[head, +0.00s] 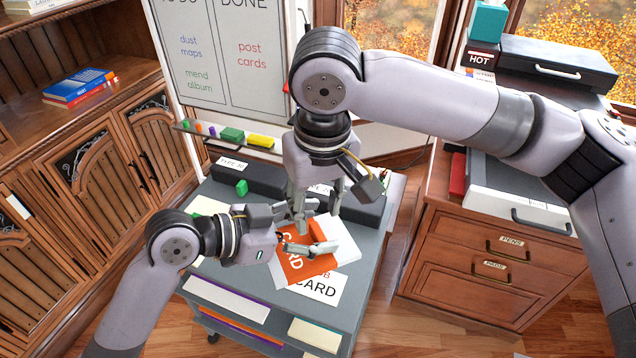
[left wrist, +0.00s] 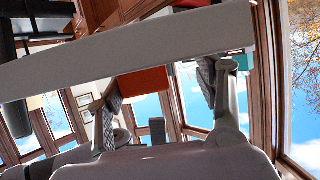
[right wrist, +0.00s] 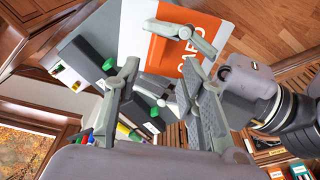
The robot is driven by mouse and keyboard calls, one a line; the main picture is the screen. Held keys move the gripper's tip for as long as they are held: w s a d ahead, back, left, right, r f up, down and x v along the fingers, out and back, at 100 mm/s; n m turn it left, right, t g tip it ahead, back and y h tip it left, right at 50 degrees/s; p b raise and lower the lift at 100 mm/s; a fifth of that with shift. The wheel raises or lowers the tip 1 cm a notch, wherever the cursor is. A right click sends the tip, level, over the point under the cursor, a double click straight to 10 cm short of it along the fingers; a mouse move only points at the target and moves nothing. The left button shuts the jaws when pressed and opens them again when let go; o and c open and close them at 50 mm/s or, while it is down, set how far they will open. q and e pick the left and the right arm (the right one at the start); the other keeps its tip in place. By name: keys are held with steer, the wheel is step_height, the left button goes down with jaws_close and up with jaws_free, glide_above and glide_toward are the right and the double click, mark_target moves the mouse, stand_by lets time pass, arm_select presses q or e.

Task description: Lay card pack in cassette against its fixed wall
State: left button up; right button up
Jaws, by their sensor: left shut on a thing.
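The orange card pack (head: 293,267), with white lettering, lies tilted over the grey trolley top, and its lettered face also shows in the right wrist view (right wrist: 168,50). My left gripper (head: 322,246) is shut on it, one finger crossing its face. A white flat piece (head: 343,238) lies beside and partly under the pack; I cannot tell whether it is the cassette, and no fixed wall shows clearly. In the left wrist view a pale bar (left wrist: 120,58) hides much, with orange (left wrist: 143,82) behind it. My right gripper (head: 318,212) points down above the pack, open and empty (right wrist: 163,105).
A white CARD label (head: 318,289) lies at the trolley's front. Dark long boxes (head: 262,181) and a green block (head: 241,187) stand at the trolley's back. A wooden drawer cabinet (head: 470,262) stands right, and a whiteboard (head: 238,62) behind. My arms crowd the middle.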

mark_target(315, 230)
steer(key=shift+w+a+f, duration=0.1)
steer(key=shift+w+f, duration=0.05)
steer(key=shift+f, duration=1.15)
steer(key=shift+w+a+f, duration=0.1)
steer(key=shift+w+f, duration=0.05)
steer(key=shift+f, duration=1.15)
steer(key=shift+c, duration=0.4)
steer(key=c, duration=0.6)
jaws_close()
steer(key=shift+a, duration=0.1)
arm_select(q)
steer(key=o, duration=0.8)
arm_select(e)
steer(key=shift+s, duration=0.1)
arm_select(q)
steer(key=o, duration=0.5)
